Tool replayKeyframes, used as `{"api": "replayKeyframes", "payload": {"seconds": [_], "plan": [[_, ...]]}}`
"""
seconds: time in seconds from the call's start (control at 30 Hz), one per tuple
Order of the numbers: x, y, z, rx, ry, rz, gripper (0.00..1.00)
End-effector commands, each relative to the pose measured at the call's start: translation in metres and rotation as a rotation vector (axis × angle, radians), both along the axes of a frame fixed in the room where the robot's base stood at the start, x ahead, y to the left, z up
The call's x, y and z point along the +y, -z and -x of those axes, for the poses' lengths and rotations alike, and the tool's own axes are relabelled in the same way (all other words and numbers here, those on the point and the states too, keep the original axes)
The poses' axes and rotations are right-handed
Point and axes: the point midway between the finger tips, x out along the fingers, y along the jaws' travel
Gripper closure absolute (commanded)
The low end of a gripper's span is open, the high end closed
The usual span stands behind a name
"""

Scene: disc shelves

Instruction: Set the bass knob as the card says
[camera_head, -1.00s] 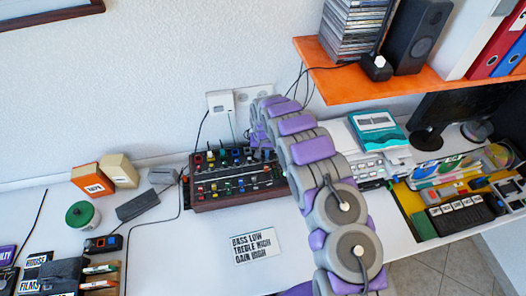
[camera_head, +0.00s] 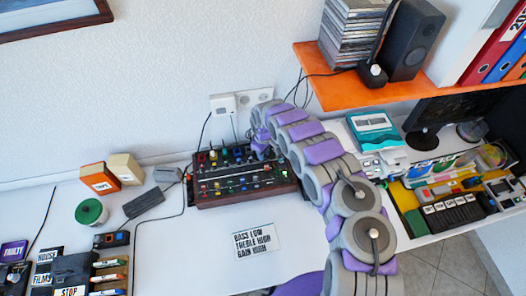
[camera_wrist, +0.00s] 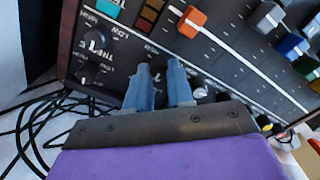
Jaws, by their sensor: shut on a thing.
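The card (camera_head: 256,242) lies flat on the white desk in front of the mixer and reads "BASS LOW, TREBLE HIGH, GAIN HIGH". The mixer (camera_head: 240,180) is a dark panel with wooden sides, coloured knobs and sliders. My arm reaches over its right back part in the head view. In the wrist view, my gripper (camera_wrist: 160,85) has its two blue-grey fingers down at the panel, shut on a dark knob mostly hidden between them. I cannot read that knob's label. A black knob (camera_wrist: 96,40) left of the fingers stands near "TREBLE", "HIGH" and "LOW" lettering.
An orange slider cap (camera_wrist: 192,21) is close to the fingers. Loose cables (camera_wrist: 40,135) lie beside the mixer. An orange shelf (camera_head: 345,90) with a speaker (camera_head: 413,42) overhangs at the back right. The desk around the card is clear.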

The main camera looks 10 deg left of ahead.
Motion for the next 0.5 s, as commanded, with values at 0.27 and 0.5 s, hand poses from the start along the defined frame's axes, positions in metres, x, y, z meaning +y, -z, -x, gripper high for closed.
{"api": "replayKeyframes", "payload": {"seconds": [0.27, 0.5], "plan": [[-0.0007, -0.0015, -0.0016, -0.004, -0.258, -0.003, 1.00], [0.0001, -0.0019, -0.0026, -0.008, -0.487, -0.003, 1.00]]}}
